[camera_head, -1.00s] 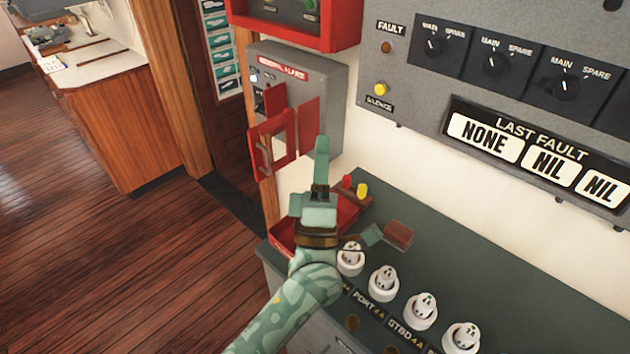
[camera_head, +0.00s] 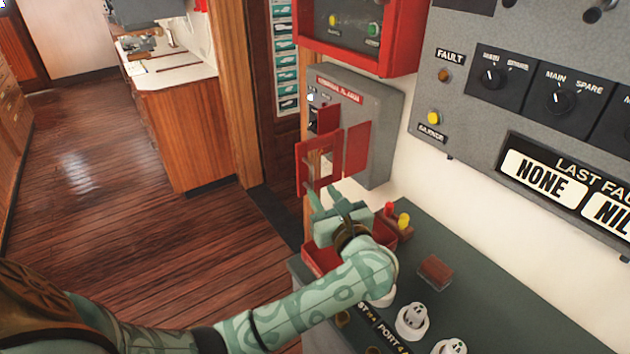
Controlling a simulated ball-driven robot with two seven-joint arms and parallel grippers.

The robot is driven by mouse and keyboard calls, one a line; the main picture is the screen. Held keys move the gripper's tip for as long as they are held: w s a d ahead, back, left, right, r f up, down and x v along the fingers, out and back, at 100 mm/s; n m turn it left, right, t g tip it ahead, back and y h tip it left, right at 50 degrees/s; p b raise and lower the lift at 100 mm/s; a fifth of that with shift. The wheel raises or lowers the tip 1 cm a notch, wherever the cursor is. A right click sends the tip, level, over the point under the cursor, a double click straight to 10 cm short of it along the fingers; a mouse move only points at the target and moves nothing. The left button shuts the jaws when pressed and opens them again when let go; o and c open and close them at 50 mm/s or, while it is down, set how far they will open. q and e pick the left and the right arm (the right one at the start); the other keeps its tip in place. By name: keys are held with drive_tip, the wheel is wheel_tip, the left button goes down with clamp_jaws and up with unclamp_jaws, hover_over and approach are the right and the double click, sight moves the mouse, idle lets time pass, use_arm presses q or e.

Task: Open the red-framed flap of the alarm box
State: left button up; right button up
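The grey alarm box (camera_head: 372,112) with a red label strip is on the wall at upper centre. Its red-framed flap (camera_head: 330,138) stands swung out from the box's face, with a pale window and a handle on its left side. A red panel (camera_head: 357,148) shows on the box face to its right. My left gripper (camera_head: 325,191) is just below the flap, fingers pointing up, with a gap between the tips and nothing seen between them. Whether a fingertip touches the flap's lower edge I cannot tell. My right gripper is not in view.
A green-topped console (camera_head: 470,283) below carries a red tray (camera_head: 318,259), red and yellow buttons (camera_head: 403,220), a red-brown block (camera_head: 435,271) and white knobs (camera_head: 411,321). A red-framed panel (camera_head: 400,62) hangs above the box. Open wooden floor lies left.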

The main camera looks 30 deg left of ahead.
sight(313, 178)
use_arm(q)
drive_tip(key=x, duration=0.6)
drive_tip(key=shift+d, duration=0.1)
clamp_jaws()
drive_tip(key=d+b, duration=0.1)
drive_tip(key=d, duration=0.1)
drive_tip(key=d+n+g+b, duration=0.1)
drive_tip(key=b, duration=0.1)
drive_tip(key=shift+w+d+r+y, duration=0.1)
drive_tip(key=shift+d+y, duration=0.3)
